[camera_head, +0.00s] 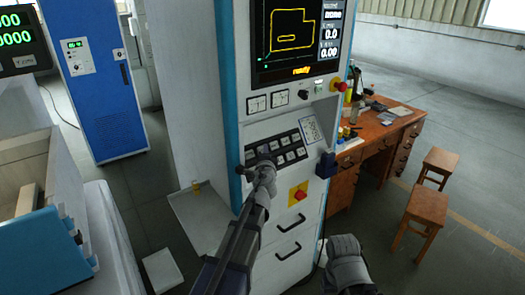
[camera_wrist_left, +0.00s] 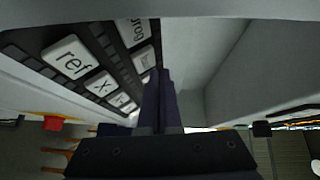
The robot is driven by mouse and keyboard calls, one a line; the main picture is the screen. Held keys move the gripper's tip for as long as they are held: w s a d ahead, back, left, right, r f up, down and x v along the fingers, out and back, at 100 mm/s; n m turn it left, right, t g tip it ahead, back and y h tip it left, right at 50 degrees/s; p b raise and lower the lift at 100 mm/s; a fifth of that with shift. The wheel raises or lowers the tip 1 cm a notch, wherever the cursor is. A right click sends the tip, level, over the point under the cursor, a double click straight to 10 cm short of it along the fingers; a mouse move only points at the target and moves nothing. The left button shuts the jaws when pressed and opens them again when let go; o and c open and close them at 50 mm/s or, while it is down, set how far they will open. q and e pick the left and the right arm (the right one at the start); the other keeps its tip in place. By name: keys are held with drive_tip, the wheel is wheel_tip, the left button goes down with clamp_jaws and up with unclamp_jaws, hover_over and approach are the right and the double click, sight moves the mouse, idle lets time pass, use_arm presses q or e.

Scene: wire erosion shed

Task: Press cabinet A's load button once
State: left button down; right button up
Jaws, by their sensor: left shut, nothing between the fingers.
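A tall white control cabinet (camera_head: 280,235) with blue edges stands in front of me; no letter A is legible on it. Its sloped black key panel (camera_head: 276,150) has several white keys. In the left wrist view the large keys read "ref" (camera_wrist_left: 69,57), "x" (camera_wrist_left: 102,84) and "prog" (camera_wrist_left: 132,30); I cannot read a load label. My left gripper (camera_head: 258,168) is shut and empty, at the panel's lower left edge. Its fingers (camera_wrist_left: 160,90) cover part of the panel, and I cannot tell whether they touch a key.
A red button on a yellow plate (camera_head: 298,194) and a red knob (camera_head: 335,84) are on the same cabinet. A lit screen (camera_head: 300,35) is above. A blue cabinet (camera_head: 100,85) stands at the left. A wooden desk (camera_head: 378,130) and stools (camera_head: 425,207) stand right.

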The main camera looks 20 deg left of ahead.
use_arm(q)
drive_tip(key=shift+a+f, duration=0.1)
idle(0.7)
drive_tip(key=shift+w+a+f, duration=0.15)
drive_tip(key=shift+w+a, duration=0.05)
drive_tip(key=shift+w+a+f+b, duration=0.2)
drive_tip(key=shift+a+f+b, duration=0.05)
drive_tip(key=shift+b, duration=0.2)
idle(0.7)
drive_tip(key=shift+s+d+r, duration=0.1)
drive_tip(key=shift+r, duration=0.05)
drive_tip(key=shift+s+d+r+p, duration=0.3)
drive_tip(key=shift+d+r+p, duration=0.1)
drive_tip(key=shift+p, duration=0.1)
idle(0.5)
drive_tip(key=s+d+r+p, duration=0.2)
drive_tip(key=d+r+p, duration=0.1)
drive_tip(key=shift+s+d, duration=0.1)
drive_tip(key=shift+s, duration=0.2)
